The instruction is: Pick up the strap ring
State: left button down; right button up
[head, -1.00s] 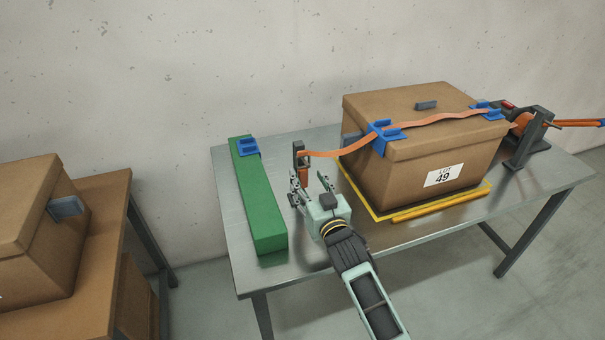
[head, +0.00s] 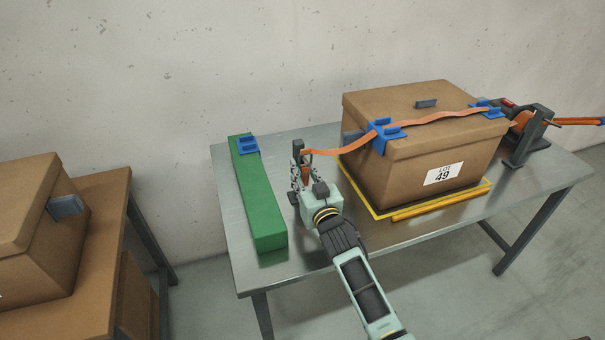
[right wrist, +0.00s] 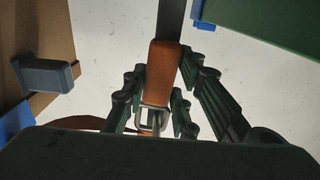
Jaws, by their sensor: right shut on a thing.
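The strap ring (right wrist: 151,120) is a metal buckle-like loop on the end of an orange strap tail (right wrist: 163,75), seen in the right wrist view. My right gripper (head: 303,175) is at the small dark post (head: 298,148) on the table, with its fingers closed on the ring from both sides. In the head view the fingers mostly hide the ring. My left gripper is not in view.
A green beam (head: 262,205) with a blue corner piece (head: 247,146) lies left of the gripper. Blue corner pieces (head: 383,140) sit under the strap on the box. A ratchet stand (head: 530,135) is at right. Another box (head: 30,215) stands on the left table.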

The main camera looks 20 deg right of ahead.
grip_shut()
jog(key=shift+r, duration=0.2)
